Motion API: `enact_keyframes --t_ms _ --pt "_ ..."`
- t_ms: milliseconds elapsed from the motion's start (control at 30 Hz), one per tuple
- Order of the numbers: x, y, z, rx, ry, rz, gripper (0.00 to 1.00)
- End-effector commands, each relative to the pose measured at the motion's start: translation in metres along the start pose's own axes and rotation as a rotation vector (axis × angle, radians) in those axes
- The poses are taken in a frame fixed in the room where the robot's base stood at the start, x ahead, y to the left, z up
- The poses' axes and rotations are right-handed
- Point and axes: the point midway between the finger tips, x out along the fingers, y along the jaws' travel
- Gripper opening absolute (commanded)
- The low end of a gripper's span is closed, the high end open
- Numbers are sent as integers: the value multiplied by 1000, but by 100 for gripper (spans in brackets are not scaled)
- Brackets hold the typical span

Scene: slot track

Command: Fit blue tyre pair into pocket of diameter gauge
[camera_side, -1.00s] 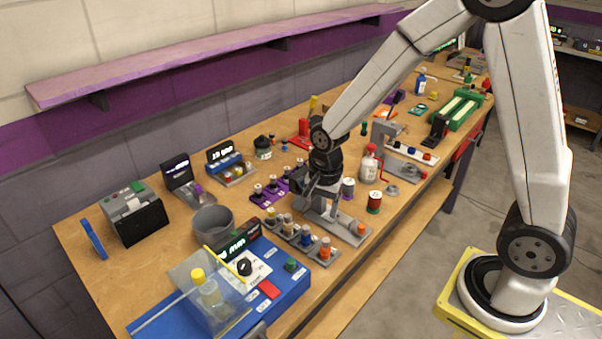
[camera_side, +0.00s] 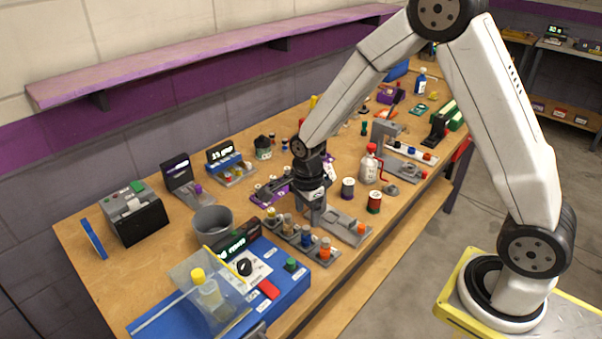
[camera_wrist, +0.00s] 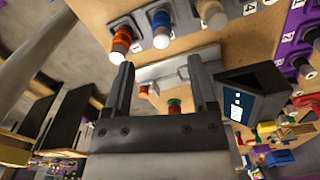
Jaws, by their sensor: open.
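The blue tyre pair (camera_side: 306,238) stands upright in a grey slotted rack (camera_side: 282,236), between an orange piece and a tan one. It also shows in the wrist view (camera_wrist: 161,32), at the top, beyond my fingertips. My gripper (camera_side: 315,207) is above the bench just behind the rack, beside a grey plate (camera_side: 341,221) that bears an orange piece; the plate may be the diameter gauge, but I cannot tell for sure. In the wrist view my gripper (camera_wrist: 160,72) is open, with nothing held between the fingers. The gauge's pocket cannot be made out.
A blue station with a display (camera_side: 275,280) stands at the front left, next to a grey bowl (camera_side: 212,222). A purple rack (camera_side: 268,196) is behind my gripper.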

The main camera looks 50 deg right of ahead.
Motion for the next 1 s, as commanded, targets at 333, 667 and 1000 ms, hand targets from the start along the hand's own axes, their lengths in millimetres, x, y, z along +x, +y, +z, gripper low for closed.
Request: enact_keyframes --t_ms 333,667,1000 --pt "15 0 0 -1 0 0 74" --pt "30 0 0 -1 1 2 74" --pt "62 -2 -1 -1 0 2 74"
